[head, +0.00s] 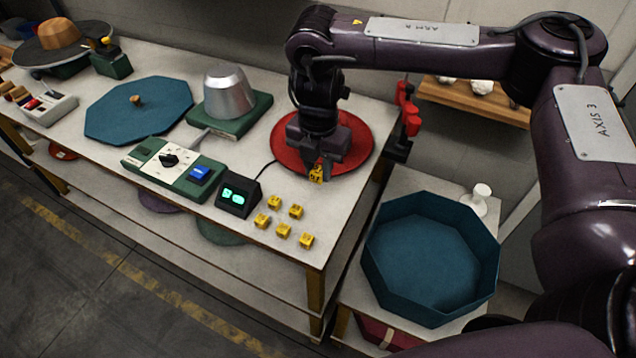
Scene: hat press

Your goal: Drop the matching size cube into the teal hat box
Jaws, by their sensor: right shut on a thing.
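My right gripper (317,165) is shut on a yellow cube (316,174) with dark marks, held over the front part of a red round disc (358,146) on the workbench. The marks on the cube are too small to read. Several more yellow cubes (283,230) lie near the bench's front right corner. The teal hat box (432,258), octagonal, open and empty, stands on a lower surface to the right of the bench. A small dark display (238,197) with glowing green digits sits left of the loose cubes. My left gripper is not in view.
A red clamp-like tool (408,115) stands at the bench's right end. A white spool-shaped object (481,192) stands behind the hat box.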

